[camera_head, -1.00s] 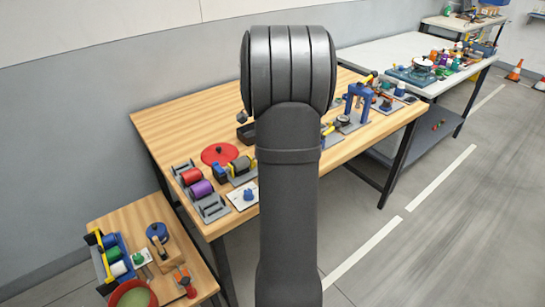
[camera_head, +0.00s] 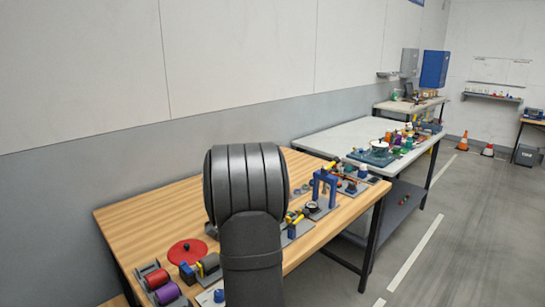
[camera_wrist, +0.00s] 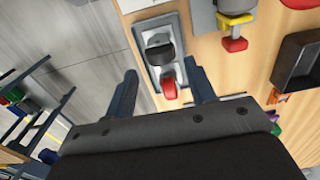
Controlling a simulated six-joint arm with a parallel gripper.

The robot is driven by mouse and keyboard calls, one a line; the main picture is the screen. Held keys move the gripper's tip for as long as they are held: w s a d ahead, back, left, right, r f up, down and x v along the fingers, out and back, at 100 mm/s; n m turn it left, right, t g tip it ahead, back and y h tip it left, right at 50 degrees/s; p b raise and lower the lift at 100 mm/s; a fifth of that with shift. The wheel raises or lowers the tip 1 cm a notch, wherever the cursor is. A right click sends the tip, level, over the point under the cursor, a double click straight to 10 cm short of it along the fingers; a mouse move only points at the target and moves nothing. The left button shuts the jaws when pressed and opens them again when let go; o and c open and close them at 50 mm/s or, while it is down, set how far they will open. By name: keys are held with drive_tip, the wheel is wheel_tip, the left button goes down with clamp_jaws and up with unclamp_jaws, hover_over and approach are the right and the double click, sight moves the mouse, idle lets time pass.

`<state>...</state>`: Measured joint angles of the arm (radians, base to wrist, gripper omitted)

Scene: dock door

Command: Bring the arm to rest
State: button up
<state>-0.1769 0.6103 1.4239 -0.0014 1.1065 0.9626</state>
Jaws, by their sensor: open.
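My gripper (camera_wrist: 160,90) shows in the wrist view with its two dark fingers spread apart and nothing between them. Beyond the fingertips, a grey plate (camera_wrist: 146,36) with a dark round knob (camera_wrist: 158,48) and a red part (camera_wrist: 169,88) lies on the wooden bench (camera_wrist: 210,70). I cannot tell the height of the fingers above the bench. In the head view my dark grey arm rises in front of the wooden bench (camera_head: 130,220) and hides part of it. My gripper is hidden in that view.
On the bench are a red disc (camera_head: 187,252), red and purple rolls (camera_head: 167,293) and a blue arch (camera_head: 324,187). A dark open box (camera_wrist: 300,62) lies right in the wrist view. A pale table (camera_head: 345,138) stands behind. The bench's left far part is bare.

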wheel_tip(320, 180, down, 6)
drive_tip(key=shift+r, duration=2.1)
drive_tip(key=shift+f, duration=0.15)
